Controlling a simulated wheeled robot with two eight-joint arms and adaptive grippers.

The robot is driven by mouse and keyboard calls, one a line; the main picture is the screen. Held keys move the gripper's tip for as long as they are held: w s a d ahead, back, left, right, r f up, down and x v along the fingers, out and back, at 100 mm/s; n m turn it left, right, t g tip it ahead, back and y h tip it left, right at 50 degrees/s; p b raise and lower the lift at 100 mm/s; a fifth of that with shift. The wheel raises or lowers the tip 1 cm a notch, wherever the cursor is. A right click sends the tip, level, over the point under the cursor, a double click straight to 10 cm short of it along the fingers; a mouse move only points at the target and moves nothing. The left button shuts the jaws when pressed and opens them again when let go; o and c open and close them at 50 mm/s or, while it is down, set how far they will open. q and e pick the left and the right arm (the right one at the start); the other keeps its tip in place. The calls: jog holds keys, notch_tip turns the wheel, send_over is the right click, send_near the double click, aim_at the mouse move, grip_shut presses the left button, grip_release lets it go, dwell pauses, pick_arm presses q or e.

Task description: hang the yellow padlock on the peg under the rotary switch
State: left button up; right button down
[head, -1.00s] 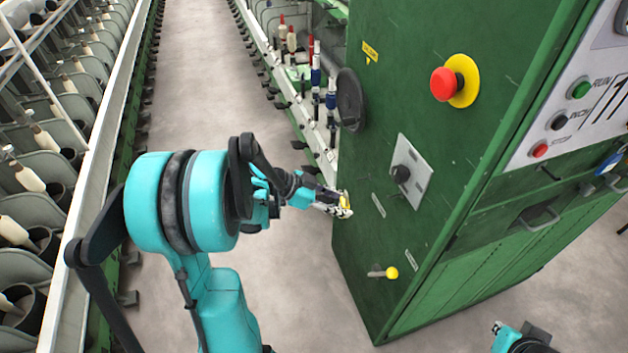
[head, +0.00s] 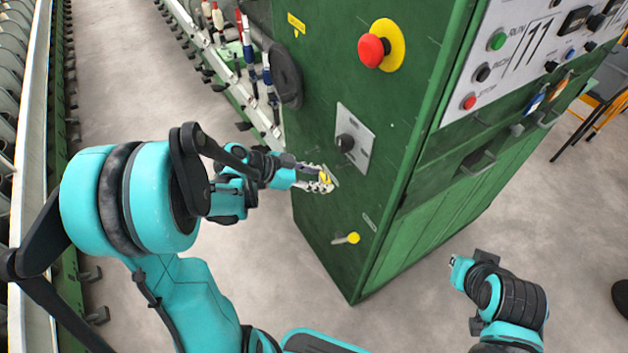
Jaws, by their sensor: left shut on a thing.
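The yellow padlock (head: 325,177) is small and partly hidden by the fingers of my left gripper (head: 327,181), which is shut on it. The gripper is in front of the green cabinet's left face, a little below and left of the rotary switch (head: 345,143) on its grey plate. The peg (head: 341,239) sticks out lower on the same face, with a yellow round end. The gripper and padlock are above the peg and slightly left of its yellow end, apart from it. My right arm shows at the lower right; its gripper (head: 462,262) is too unclear to read.
The green cabinet (head: 318,215) carries a red emergency button (head: 374,50) above the switch and a dark round part (head: 286,76) at its left edge. Spinning frames with bobbins stand behind on the left. The grey floor between is clear.

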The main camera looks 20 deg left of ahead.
pick_arm(q)
jog(key=shift+w+d+f+b, duration=0.25)
jog(key=shift+w+d, duration=0.35)
jog(key=shift+w, duration=0.15)
jog(key=shift+w+d+f+b, duration=0.25)
jog(key=shift+w+d, duration=0.35)
jog(key=shift+w, duration=0.2)
jog(key=shift+w+d+f+b, duration=0.25)
jog(key=shift+w+d, duration=0.35)
jog(key=shift+w, duration=0.15)
jog(key=o, duration=1.3)
